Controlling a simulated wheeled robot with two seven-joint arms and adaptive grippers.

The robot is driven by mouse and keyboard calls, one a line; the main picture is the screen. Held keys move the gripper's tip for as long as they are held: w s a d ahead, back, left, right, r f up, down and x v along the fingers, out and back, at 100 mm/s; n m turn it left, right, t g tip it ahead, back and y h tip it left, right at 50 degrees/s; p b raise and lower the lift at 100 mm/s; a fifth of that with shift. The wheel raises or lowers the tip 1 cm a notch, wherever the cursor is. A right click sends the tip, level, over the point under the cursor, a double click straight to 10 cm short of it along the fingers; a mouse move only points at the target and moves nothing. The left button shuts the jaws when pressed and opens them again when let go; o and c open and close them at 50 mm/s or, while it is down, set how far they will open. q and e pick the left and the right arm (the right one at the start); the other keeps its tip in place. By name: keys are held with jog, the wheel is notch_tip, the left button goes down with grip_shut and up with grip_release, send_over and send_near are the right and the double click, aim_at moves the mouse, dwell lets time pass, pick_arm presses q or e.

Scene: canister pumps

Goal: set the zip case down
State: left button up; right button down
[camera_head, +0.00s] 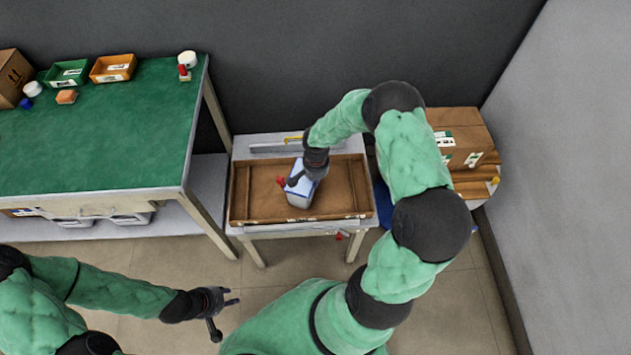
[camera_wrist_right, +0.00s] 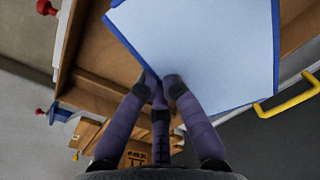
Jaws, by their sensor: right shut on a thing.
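The zip case (camera_head: 299,197) is pale with blue edges. My right gripper (camera_head: 303,175) is shut on it from above, over the middle of the brown wooden tray (camera_head: 239,195). In the right wrist view the case's broad pale face (camera_wrist_right: 205,50) fills the upper middle, with its edge between the fingers of my right gripper (camera_wrist_right: 164,84). I cannot tell whether its underside touches the tray floor. My left gripper (camera_head: 230,298) is open and empty, low over the floor at lower left, well away from the case.
The tray lies on a small pale table (camera_head: 270,147). A green-topped bench (camera_head: 100,135) with small bins stands left. A cardboard box (camera_head: 463,135) stands right, behind my right arm. A yellow handle (camera_wrist_right: 287,97) shows near the case in the wrist view.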

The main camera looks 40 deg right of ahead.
jog(key=shift+f, duration=0.1)
jog(key=c, duration=1.4)
grip_release()
notch_tip(320, 180, up, 12)
jog(key=p, duration=0.4)
jog(key=s+a+f+n+y, duration=0.1)
jog(key=s+a+f+n, duration=0.1)
jog(key=s+a+f, duration=0.2)
jog(key=s+a+f+n+y, duration=0.1)
jog(key=s+a+f+n, duration=0.2)
jog(key=a, duration=0.8)
jog(key=s+a+f+n+y, duration=0.2)
jog(key=s+a+f+n, duration=0.1)
jog(key=s+a+f, duration=0.3)
jog(key=shift+s+a+f, duration=0.1)
jog(key=shift+s+a, duration=0.35)
jog(key=shift+a, duration=0.2)
jog(key=shift+s+a+f, duration=0.1)
jog(key=shift+s+a, duration=0.35)
jog(key=shift+a, duration=0.15)
